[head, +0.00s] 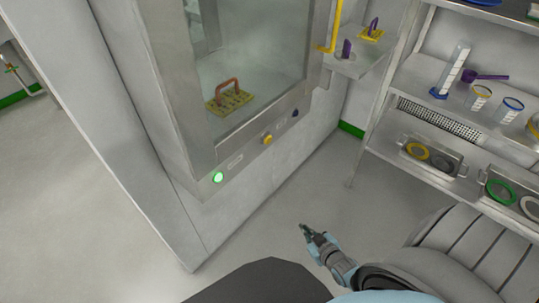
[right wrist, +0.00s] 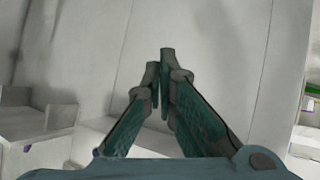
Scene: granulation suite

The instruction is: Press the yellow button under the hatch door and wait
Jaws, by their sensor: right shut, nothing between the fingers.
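The yellow button (head: 267,138) sits on the metal strip under the glass hatch door (head: 262,60) in the head view. A lit green button (head: 218,177) is to its left on the same strip, and a dark knob (head: 295,113) is to its right. My right gripper (head: 303,227) is shut and empty, below and to the right of the yellow button, well apart from it. In the right wrist view its fingertips (right wrist: 160,58) are together in front of a pale wall. The yellow button cannot be made out there. My left gripper is not in view.
Behind the glass lies a yellow plate with a red handle (head: 228,95). A small shelf (head: 352,65) with purple-handled items is right of the hatch. A metal rack (head: 392,98) with containers and trays stands at the right. Floor between is clear.

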